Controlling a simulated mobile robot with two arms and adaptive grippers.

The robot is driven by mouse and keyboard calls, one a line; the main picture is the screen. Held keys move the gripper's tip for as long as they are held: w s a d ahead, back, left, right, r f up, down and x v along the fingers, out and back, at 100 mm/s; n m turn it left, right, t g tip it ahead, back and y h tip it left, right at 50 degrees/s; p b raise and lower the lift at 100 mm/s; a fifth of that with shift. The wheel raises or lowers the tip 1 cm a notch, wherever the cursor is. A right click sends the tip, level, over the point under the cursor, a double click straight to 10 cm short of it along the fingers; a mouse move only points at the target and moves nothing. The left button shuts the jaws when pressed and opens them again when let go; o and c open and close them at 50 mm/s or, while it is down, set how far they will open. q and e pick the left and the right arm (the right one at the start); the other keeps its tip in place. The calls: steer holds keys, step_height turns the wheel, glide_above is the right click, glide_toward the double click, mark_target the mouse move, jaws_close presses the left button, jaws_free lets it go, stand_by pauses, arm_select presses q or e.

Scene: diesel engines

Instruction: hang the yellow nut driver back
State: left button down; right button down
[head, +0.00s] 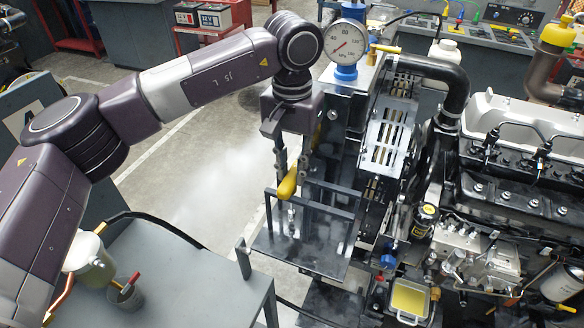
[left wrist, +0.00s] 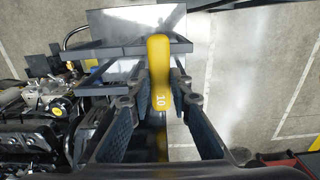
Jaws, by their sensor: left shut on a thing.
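The yellow nut driver (head: 288,184) hangs below my left gripper (head: 291,172), which points down and is shut on its handle. In the left wrist view the yellow handle (left wrist: 160,75) lies between the two fingers, with the number 10 on it. The dark metal rack (head: 322,207) with crossbars and a flat plate is right at the driver, and its bars show past the handle in the left wrist view (left wrist: 131,50). The metal shaft points down among the bars; I cannot tell whether it sits in a slot. My right gripper is not in view.
A diesel engine (head: 520,205) fills the right side. A pressure gauge (head: 347,42) stands on a post behind the rack. A grey table (head: 180,280) with a cup (head: 125,293) is at the lower left. Open floor (head: 185,185) lies left of the rack.

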mark_target(292, 174)
arm_select(q)
steer(key=c, duration=1.7)
jaws_free()
steer(key=shift+o, duration=0.4)
steer(key=o, duration=0.3)
steer(key=shift+r, duration=0.1)
steer(key=shift+r+p, duration=0.9)
steer(key=shift+r, duration=0.6)
steer(key=shift+r, duration=0.2)
